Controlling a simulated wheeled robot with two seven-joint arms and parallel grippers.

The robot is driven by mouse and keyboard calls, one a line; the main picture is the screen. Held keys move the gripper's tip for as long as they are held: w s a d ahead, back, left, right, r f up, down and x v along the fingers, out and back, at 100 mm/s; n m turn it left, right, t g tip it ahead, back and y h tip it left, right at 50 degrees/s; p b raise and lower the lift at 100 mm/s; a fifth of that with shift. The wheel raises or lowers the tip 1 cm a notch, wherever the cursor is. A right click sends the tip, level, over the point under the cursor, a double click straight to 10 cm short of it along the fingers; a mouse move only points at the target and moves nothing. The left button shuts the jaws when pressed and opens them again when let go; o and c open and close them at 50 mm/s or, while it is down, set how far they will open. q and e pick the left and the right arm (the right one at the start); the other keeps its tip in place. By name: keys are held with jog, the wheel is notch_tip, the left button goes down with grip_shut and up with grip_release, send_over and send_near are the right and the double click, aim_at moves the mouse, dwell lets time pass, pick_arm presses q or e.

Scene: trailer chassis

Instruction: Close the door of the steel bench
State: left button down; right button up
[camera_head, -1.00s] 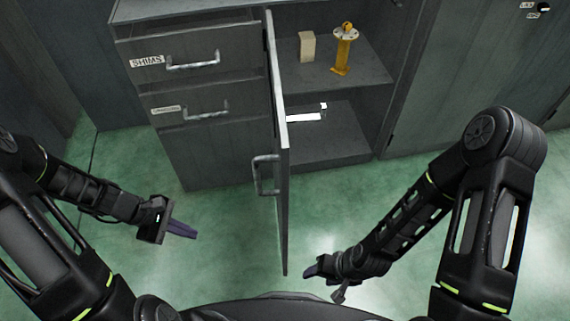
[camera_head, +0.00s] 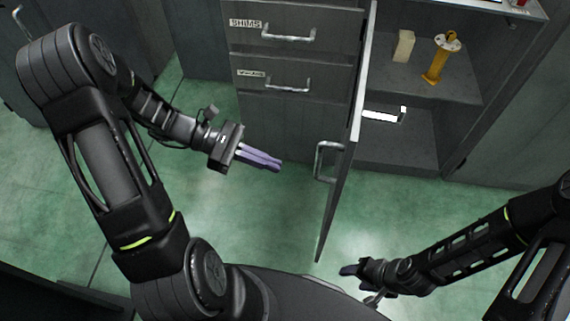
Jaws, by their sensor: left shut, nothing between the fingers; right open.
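The steel bench (camera_head: 290,112) is a dark grey cabinet with drawers on the left and an open compartment on the right. Its door (camera_head: 346,190) stands open, swung out toward me and seen nearly edge-on. The door's metal handle (camera_head: 322,160) is on its left face. My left gripper (camera_head: 276,165) is shut and empty, with purple fingers pointing right toward the handle, apart from it in the picture. My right gripper (camera_head: 347,271) is low, to the right of the door's bottom corner; it is open, though its fingers are small in view.
Inside the compartment are a yellow flanged part (camera_head: 436,62), a beige block (camera_head: 403,46) and a white object (camera_head: 382,115). Two labelled drawers with handles (camera_head: 289,31) are left of the door. Green floor (camera_head: 270,215) is clear in front.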

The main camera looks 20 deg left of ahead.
pick_arm(q)
jog(key=r+b+x, duration=0.1)
jog(key=x, duration=1.1)
jog(key=shift+d, duration=0.55)
jog(key=shift+w+f, duration=0.1)
jog(key=shift+w, duration=0.05)
